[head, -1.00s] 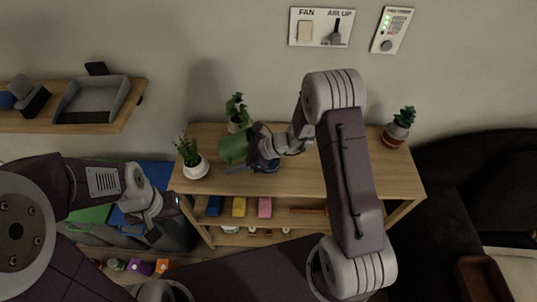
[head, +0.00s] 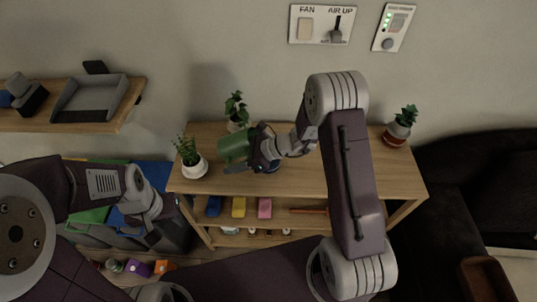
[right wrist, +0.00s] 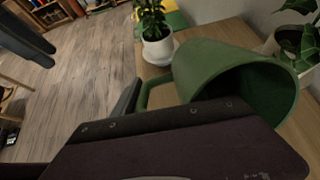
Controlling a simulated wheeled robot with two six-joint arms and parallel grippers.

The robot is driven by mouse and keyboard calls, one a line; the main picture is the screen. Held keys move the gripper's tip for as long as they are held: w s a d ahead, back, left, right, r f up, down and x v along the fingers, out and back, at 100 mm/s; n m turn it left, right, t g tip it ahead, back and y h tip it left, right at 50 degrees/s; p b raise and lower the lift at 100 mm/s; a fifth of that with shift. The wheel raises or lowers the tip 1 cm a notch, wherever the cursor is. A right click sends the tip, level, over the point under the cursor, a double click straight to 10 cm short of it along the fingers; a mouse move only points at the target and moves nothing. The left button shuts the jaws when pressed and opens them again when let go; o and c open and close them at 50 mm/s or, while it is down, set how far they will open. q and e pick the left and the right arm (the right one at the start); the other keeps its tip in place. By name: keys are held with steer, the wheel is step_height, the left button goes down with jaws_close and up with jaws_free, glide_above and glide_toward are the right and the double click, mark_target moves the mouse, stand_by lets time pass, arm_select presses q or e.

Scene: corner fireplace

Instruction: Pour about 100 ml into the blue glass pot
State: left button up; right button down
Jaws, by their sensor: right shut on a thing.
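My right gripper (head: 258,152) is shut on a green can-like vessel (head: 234,148) above the wooden shelf top. In the right wrist view the vessel (right wrist: 215,75) lies tipped, its wide mouth toward the right, its handle at the gripper; no liquid shows. A blue thing (head: 266,167), perhaps the blue glass pot, shows partly beneath my right gripper, which hides most of it. A plant in a white pot (head: 194,169) stands left of the vessel, and another plant (head: 236,110) stands behind it. My left gripper (head: 152,238) is low at the left; its finger gap is unclear.
Coloured blocks lie on the shelf below. A wall shelf (head: 125,110) holds a grey tray. Wall switch panels (head: 322,27) are above. A dark sofa (head: 470,160) is at right.

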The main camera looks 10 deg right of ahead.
steer(key=shift+y+b, duration=0.5)
steer(key=shift+b, duration=0.25)
steer(key=shift+r, duration=0.15)
stand_by(0.4)
steer(key=h+p, duration=0.2)
steer(key=p, duration=0.2)
steer(key=f+g+h+p, duration=0.1)
steer(key=h+p, duration=0.1)
steer(key=p, duration=0.2)
steer(key=shift+s+f+h, duration=0.1)
steer(key=shift+h, duration=0.2)
steer(key=shift+f, duration=0.2)
steer(key=shift+g+h+p, duration=0.3)
steer(key=shift+h+p, duration=0.1)
steer(key=shift+p, duration=0.5)
steer(key=shift+f, duration=0.2)
